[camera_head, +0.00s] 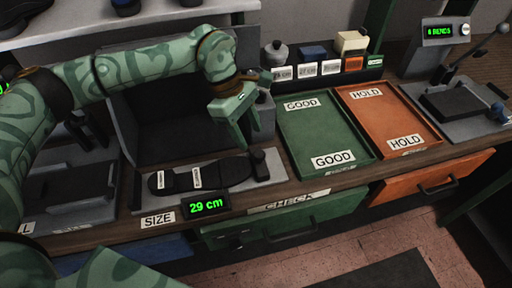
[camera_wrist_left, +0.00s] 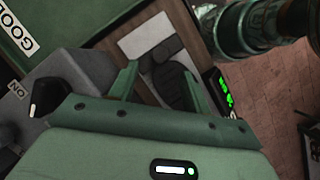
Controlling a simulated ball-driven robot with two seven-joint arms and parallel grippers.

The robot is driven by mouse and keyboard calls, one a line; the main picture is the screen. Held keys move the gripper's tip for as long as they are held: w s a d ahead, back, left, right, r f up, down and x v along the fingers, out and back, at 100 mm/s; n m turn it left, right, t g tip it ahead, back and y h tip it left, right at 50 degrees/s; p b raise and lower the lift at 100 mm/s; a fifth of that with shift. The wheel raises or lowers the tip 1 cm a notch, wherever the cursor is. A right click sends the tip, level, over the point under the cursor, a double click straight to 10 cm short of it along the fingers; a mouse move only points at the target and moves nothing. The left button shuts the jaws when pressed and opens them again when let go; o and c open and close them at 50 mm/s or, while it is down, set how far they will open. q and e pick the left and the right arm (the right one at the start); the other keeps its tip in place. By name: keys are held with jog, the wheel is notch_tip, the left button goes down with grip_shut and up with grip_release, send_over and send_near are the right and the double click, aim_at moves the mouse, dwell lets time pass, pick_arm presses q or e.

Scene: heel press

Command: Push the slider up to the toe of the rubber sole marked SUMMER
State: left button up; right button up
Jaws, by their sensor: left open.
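A black sole (camera_head: 222,173) with two small white labels lies flat on the size gauge plate (camera_head: 274,172); the labels are too small to read. The black slider block (camera_head: 259,163) stands at the sole's right end; I cannot tell whether they touch. My left gripper (camera_head: 252,141) is open and empty, fingers pointing down, above and slightly left of the slider. In the left wrist view the sole (camera_wrist_left: 178,86) and slider (camera_wrist_left: 166,48) show beyond and between the open fingers (camera_wrist_left: 163,75). My right gripper is not in view.
A green display (camera_head: 205,204) reading 29 cm stands in front of the gauge. A green GOOD tray (camera_head: 322,132) and an orange HOLD tray (camera_head: 390,115) lie empty to the right. Small blocks and a weight stand behind the trays. A dark panel rises behind the gauge.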

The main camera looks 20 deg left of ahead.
aim_at(258, 153)
pick_arm(q)
jog(key=x, duration=0.5)
jog(key=shift+d+f, duration=0.1)
jog(key=shift+f, duration=0.2)
jog(key=c, duration=0.8)
jog(key=shift+o, duration=0.2)
jog(key=shift+s+a+r, duration=0.15)
jog(key=shift+s+a, duration=0.2)
jog(key=shift+a, duration=0.2)
jog(key=shift+s+a+p, duration=0.25)
jog(key=shift+p, duration=0.1)
jog(key=shift+a, duration=0.1)
jog(key=o, duration=0.8)
jog(key=shift+c, duration=0.2)
